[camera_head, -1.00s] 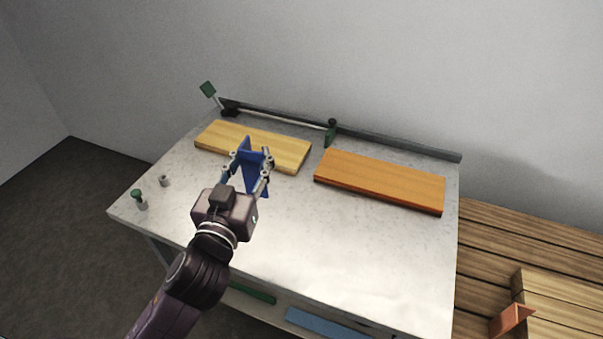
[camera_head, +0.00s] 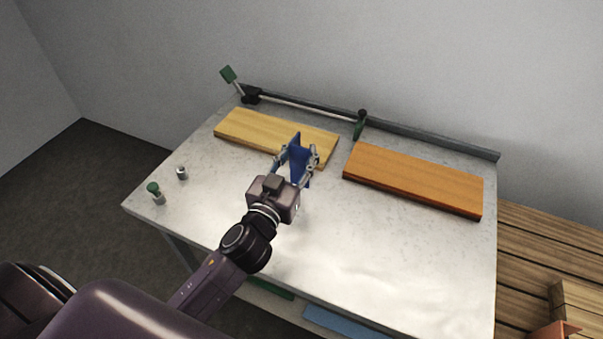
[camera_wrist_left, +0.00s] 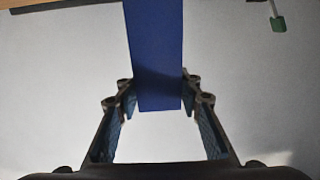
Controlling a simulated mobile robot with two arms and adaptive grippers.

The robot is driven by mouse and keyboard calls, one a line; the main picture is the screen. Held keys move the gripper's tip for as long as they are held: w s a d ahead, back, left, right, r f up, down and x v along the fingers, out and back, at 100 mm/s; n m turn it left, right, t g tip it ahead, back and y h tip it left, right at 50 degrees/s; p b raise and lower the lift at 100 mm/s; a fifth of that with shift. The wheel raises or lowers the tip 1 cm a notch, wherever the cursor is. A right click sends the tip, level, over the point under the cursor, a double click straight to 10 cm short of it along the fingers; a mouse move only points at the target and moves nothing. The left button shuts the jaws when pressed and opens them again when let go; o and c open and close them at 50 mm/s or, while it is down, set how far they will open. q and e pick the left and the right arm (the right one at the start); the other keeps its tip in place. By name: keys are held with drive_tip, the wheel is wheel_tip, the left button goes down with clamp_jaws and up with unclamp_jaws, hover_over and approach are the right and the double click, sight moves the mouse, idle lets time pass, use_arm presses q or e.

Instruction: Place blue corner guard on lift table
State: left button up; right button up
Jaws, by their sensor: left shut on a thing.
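The blue corner guard (camera_head: 301,157) is held upright between the fingers of my left gripper (camera_head: 297,160) above the pale table. In the left wrist view the guard (camera_wrist_left: 157,60) shows as a flat blue strip between the two fingers (camera_wrist_left: 158,95). I cannot tell from the pictures whether its lower end touches the table top. Which surface is the lift table is not clear; a slatted wooden surface (camera_head: 535,235) lies at the right, beside the pale table. My right gripper is not seen.
A yellow board (camera_head: 262,132) and an orange board (camera_head: 413,180) lie on the pale table (camera_head: 380,255). Small pegs (camera_head: 154,190) stand at the left. The table's front middle is clear. An orange corner piece (camera_head: 556,330) shows at lower right.

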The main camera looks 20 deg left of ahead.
sight(299, 176)
use_arm(q)
wheel_tip(299, 176, down, 2)
wheel_tip(299, 176, down, 4)
drive_tip(key=shift+r+b, duration=0.2)
drive_tip(key=shift+b, duration=0.55)
drive_tip(key=shift+f, duration=0.45)
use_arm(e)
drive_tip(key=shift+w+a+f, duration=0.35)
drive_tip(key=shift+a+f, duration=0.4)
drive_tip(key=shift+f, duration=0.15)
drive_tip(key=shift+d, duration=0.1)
use_arm(q)
drive_tip(key=shift+f, duration=0.15)
drive_tip(key=o, duration=1.1)
drive_tip(key=shift+o, duration=0.6)
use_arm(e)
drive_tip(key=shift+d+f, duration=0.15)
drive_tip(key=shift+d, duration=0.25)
